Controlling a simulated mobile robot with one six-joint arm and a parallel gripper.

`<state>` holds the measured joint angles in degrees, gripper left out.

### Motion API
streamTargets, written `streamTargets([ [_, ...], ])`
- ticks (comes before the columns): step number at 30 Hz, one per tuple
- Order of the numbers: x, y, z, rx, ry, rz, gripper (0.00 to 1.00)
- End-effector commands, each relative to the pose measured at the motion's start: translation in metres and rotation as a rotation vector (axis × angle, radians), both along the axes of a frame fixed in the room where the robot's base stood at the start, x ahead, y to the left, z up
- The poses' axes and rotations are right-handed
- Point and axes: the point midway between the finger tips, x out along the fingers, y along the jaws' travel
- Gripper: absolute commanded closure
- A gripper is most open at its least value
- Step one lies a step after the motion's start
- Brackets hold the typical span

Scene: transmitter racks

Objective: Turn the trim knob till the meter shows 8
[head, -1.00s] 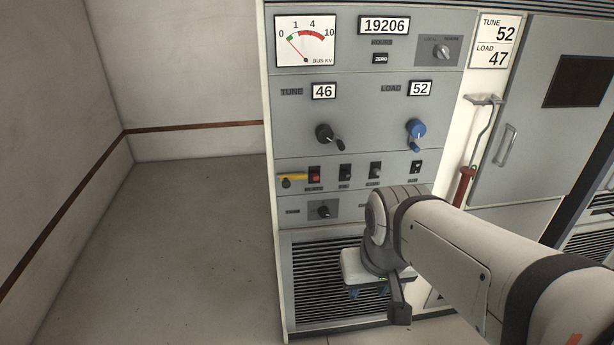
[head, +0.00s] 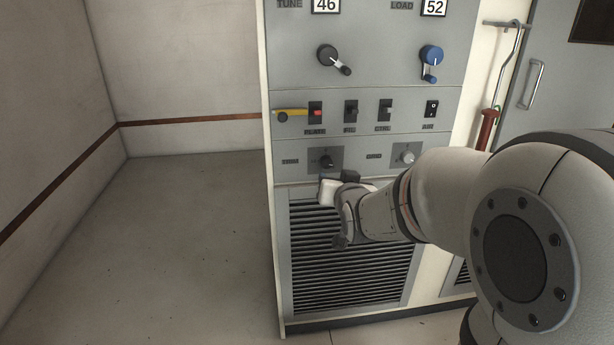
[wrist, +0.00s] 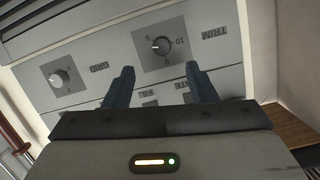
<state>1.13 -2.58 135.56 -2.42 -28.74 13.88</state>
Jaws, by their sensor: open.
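The trim knob (wrist: 161,46) is a small dark knob with a pale pointer line on a grey scale plate, labelled TRIM in the wrist view, which shows the panel inverted. In the head view the trim knob (head: 326,161) sits on the lower left of the panel. My gripper (wrist: 160,80) is open and empty. In the wrist view its two blue-grey fingers appear on either side below the knob, apart from it. In the head view my gripper (head: 337,178) is just below the trim knob. The meter is out of view.
The grid knob (head: 405,156) is right of the trim knob. Above are a row of switches (head: 351,112), a yellow lever (head: 291,114), a black crank (head: 329,56) and a blue crank (head: 431,58). A vent grille (head: 345,265) lies below. The floor at left (head: 170,255) is clear.

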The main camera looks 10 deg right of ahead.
Motion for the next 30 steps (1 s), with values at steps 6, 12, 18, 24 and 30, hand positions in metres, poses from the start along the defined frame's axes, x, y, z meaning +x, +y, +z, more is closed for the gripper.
streamTargets([
  [6,0.025,0.000,-0.028,0.039,-0.194,-0.006,0.49],
  [12,0.036,-0.001,-0.026,0.051,-0.250,-0.006,0.49],
  [18,0.066,-0.001,-0.025,0.052,-0.251,-0.005,0.49],
  [24,0.095,-0.001,-0.025,0.052,-0.250,-0.005,0.49],
  [30,0.107,-0.001,-0.024,0.053,-0.250,-0.005,0.49],
])
